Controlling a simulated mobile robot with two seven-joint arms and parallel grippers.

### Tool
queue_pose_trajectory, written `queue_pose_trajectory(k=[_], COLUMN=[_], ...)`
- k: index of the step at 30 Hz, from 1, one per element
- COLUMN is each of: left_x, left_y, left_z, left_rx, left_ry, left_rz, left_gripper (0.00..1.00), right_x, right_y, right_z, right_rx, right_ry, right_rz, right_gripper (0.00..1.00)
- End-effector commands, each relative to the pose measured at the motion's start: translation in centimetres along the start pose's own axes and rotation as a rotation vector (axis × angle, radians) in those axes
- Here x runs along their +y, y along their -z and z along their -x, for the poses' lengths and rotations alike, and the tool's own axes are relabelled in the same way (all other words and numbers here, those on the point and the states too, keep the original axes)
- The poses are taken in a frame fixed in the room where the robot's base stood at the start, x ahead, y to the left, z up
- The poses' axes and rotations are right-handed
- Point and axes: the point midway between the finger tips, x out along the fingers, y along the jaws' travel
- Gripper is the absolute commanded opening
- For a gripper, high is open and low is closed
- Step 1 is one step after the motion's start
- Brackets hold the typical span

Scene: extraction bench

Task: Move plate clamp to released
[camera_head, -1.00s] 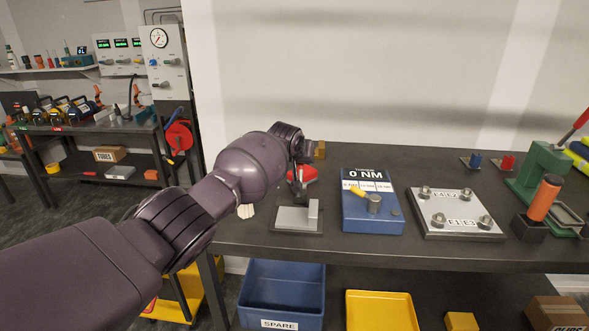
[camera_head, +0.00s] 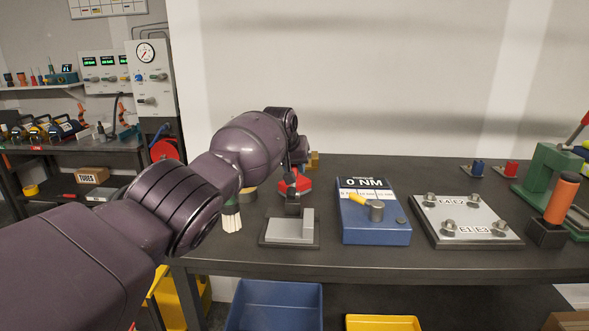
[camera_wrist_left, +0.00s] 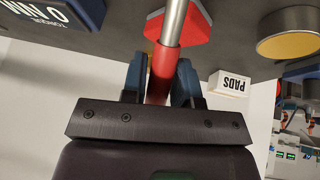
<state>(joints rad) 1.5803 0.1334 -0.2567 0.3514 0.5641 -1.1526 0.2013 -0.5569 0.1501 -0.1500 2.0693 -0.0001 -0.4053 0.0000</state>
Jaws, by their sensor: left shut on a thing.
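The plate clamp (camera_head: 291,230) stands near the front edge of the bench, a grey plate and block on a dark base. My left gripper (camera_wrist_left: 160,72) is shut on a red handle (camera_wrist_left: 162,68) in the left wrist view, with a blue finger on each side. A silver rod (camera_wrist_left: 173,22) runs on from the handle toward the top edge of that view. In the head view my left arm reaches in from the left, and its wrist mostly hides the gripper and handle above the clamp. My right gripper is not in view.
A blue torque box (camera_head: 374,225) stands just right of the clamp; a steel bolt plate (camera_head: 462,232) lies farther right. A green press (camera_head: 545,172) stands at the far right.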

Motion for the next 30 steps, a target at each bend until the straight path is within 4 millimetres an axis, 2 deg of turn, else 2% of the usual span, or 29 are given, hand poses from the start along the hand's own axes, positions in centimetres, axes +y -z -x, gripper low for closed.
queue_pose_trajectory(k=[11, 12, 16, 17, 26, 30], left_x=[-0.1, -0.1, -0.1, -0.1, 0.0, 0.1], left_y=[-0.1, -0.1, -0.1, -0.1, 0.0, 0.2], left_z=[-0.1, -0.1, -0.1, -0.1, 0.2, 1.4], left_rx=[-0.006, -0.006, -0.005, -0.005, -0.002, 0.001], left_ry=[0.0, 0.0, 0.0, 0.0, 0.0, 0.0], left_rz=[0.004, 0.004, 0.003, 0.003, 0.002, 0.001], left_gripper=[0.0, 0.3, 0.5, 0.53, 0.53, 0.53], right_x=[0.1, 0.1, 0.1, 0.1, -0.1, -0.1], right_y=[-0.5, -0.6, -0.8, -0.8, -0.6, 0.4], right_z=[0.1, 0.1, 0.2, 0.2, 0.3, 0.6], right_rx=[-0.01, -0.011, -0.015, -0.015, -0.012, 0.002], right_ry=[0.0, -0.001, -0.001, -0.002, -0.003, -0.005], right_rz=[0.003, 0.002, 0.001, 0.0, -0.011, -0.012], right_gripper=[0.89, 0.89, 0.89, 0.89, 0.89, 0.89])
